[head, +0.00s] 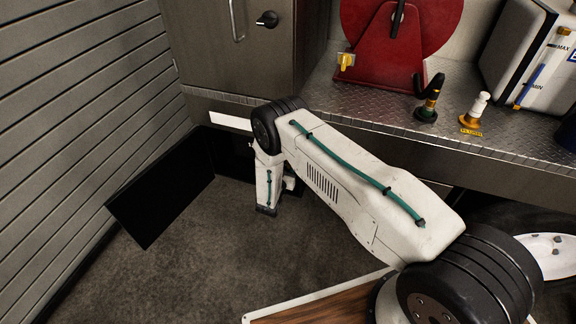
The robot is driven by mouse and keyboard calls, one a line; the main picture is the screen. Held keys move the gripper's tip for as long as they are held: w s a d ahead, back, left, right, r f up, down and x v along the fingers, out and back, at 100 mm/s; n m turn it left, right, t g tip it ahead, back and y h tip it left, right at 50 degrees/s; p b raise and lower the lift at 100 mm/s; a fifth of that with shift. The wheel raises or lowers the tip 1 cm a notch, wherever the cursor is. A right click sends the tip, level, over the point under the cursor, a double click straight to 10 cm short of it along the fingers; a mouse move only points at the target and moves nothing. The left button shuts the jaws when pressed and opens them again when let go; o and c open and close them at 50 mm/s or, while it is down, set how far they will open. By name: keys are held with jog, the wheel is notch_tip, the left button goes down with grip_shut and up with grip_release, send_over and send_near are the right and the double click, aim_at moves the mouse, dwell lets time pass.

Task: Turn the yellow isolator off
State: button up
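A small yellow knob-like part (346,61) shows at the lower left of the red reel, above the metal bench top. It is the likeliest match for the yellow isolator, but I cannot tell for sure, nor read its setting. My arm reaches from the lower right to an elbow in the middle, then points down in front of the bench. My gripper's fingers do not show; the arm's far end hangs well below the yellow part and apart from it.
The bench (390,116) carries a red reel (425,25), a dark-handled fitting (428,105), a white-topped fitting with a yellow base (474,117) and a white tank (522,55). A black open panel (160,196) stands at left. Carpeted floor (220,265) is clear.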

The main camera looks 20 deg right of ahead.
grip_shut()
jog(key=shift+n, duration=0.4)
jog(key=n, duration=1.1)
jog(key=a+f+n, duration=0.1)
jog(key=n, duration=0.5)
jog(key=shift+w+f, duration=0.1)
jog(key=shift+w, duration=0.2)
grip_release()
